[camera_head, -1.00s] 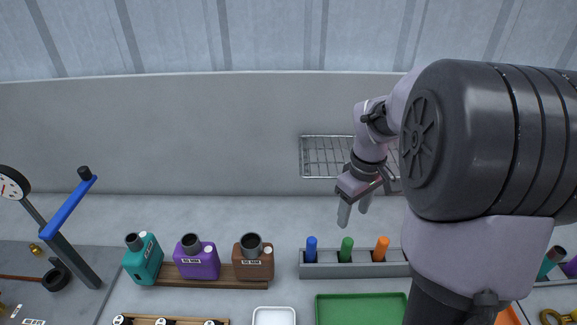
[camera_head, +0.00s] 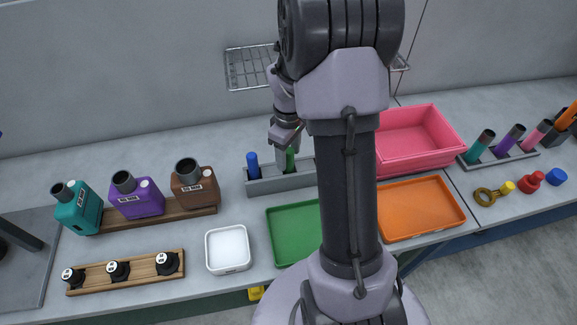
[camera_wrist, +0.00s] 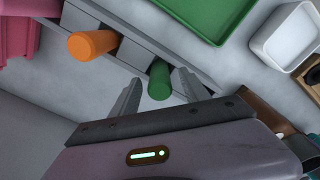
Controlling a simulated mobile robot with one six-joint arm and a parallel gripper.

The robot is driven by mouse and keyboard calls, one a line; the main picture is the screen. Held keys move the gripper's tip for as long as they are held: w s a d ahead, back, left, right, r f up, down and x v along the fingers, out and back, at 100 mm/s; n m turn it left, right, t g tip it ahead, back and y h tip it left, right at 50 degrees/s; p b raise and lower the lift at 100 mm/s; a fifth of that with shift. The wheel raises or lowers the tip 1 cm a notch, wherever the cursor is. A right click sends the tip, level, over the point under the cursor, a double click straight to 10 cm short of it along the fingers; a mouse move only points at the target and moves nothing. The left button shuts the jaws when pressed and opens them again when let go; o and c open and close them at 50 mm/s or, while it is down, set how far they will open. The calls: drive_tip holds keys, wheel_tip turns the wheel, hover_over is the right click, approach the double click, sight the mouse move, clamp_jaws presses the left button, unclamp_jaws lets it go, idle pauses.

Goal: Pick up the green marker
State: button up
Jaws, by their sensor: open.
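The green marker (camera_head: 290,160) stands upright in a slot of the grey rack (camera_head: 262,185), just right of the blue marker (camera_head: 253,163). In the wrist view the green marker (camera_wrist: 159,82) shows between the two fingers, a little nearer the right one. My gripper (camera_wrist: 158,92) is open and empty, with one finger on each side of the marker. I cannot tell whether either finger touches it. In the head view my gripper (camera_head: 287,152) is at the marker's upper part, and my arm hides the right part of the rack.
The orange marker (camera_wrist: 92,44) stands in the same rack. A green tray (camera_head: 290,238) lies in front, with a white tray (camera_head: 228,250) to its left. Pink bins (camera_head: 420,140) and an orange tray (camera_head: 420,208) are on the right. A wire shelf (camera_head: 250,68) is behind.

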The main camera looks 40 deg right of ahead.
wheel_tip(320, 180, down, 3)
drive_tip(key=shift+r, duration=0.25)
drive_tip(key=shift+c, duration=0.6)
clamp_jaws()
drive_tip(key=shift+r, duration=0.1)
